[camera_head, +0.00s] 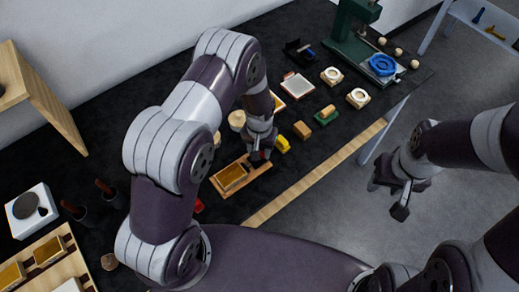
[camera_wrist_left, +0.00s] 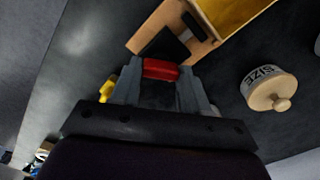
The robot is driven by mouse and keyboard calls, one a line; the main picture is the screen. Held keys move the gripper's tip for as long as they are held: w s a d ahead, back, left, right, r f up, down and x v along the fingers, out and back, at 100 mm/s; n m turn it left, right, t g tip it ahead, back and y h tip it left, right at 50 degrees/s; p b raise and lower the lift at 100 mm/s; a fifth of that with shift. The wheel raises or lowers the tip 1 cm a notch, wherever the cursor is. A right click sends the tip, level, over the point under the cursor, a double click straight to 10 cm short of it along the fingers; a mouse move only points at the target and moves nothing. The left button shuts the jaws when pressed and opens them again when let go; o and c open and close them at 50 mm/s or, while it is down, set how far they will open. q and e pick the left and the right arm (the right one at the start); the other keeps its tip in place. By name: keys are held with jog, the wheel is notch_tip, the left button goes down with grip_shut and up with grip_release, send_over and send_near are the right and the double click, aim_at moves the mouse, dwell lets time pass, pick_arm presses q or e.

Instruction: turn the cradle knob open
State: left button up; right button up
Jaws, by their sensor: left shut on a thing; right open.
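The cradle (camera_head: 250,185) is a wooden board carrying a gold-yellow framed piece (camera_head: 231,177), on the dark bench near its front edge. In the left wrist view the board's end (camera_wrist_left: 150,35) is at the top, with a dark block on it. My left gripper (camera_head: 260,155) is over the cradle's right end. In the wrist view its fingers are shut on a red knob (camera_wrist_left: 160,69) beside that end. The arm and gripper hide most of the knob in the head view. My right gripper (camera_head: 388,198) is open and empty, over the floor beyond the bench's front edge.
A yellow object (camera_head: 282,144) lies close to the left gripper's right side. A lidded jar marked SIZE (camera_wrist_left: 268,88) stands near the cradle. A green press (camera_head: 352,35) and several small pieces stand farther right. The wooden front edge (camera_head: 315,175) bounds the bench.

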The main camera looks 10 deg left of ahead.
pick_arm(q)
jog(key=m, duration=0.3)
jog(key=shift+w+r+b, duration=0.1)
jog(key=shift+w+b, duration=0.1)
jog(key=shift+b, duration=0.2)
jog(key=shift+r+m, duration=0.1)
jog(key=shift+m, duration=1.8)
jog(key=o, duration=0.9)
jog(key=shift+o, duration=0.8)
jog(key=shift+s+b, duration=0.15)
jog(key=shift+b, duration=0.15)
jog(key=shift+r, duration=0.25)
notch_tip(320, 180, up, 12)
jog(key=b, duration=0.2)
